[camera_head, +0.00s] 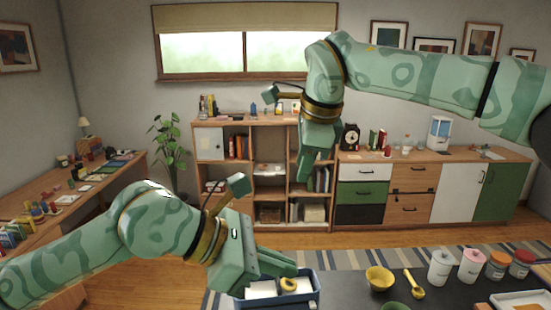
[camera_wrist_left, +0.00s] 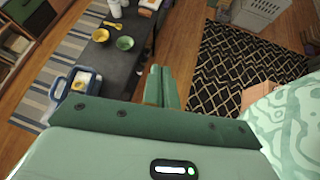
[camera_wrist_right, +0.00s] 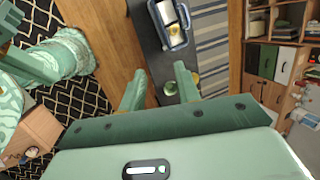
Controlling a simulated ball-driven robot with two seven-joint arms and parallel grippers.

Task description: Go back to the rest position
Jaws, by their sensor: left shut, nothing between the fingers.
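My left gripper (camera_head: 290,266) is low in the head view, in front of the blue-rimmed tray (camera_head: 317,288) and overlapping it in the picture. In the left wrist view its fingers (camera_wrist_left: 160,86) are together with nothing between them. The tray shows at the left of that view (camera_wrist_left: 60,88). My right gripper (camera_head: 304,172) hangs in the upper middle of the head view, pointing down, with the shelf behind it. In the right wrist view its fingers (camera_wrist_right: 160,88) stand apart and nothing is held. The tray also shows there (camera_wrist_right: 186,38).
The dark table (camera_head: 345,290) holds a yellow bowl (camera_head: 379,279), a yellow spoon (camera_head: 413,285), a green bowl (camera_wrist_right: 170,88), and several jars at the right. A wooden desk (camera_head: 85,195) stands at the left. Cabinets line the back wall. Open floor lies beside the table.

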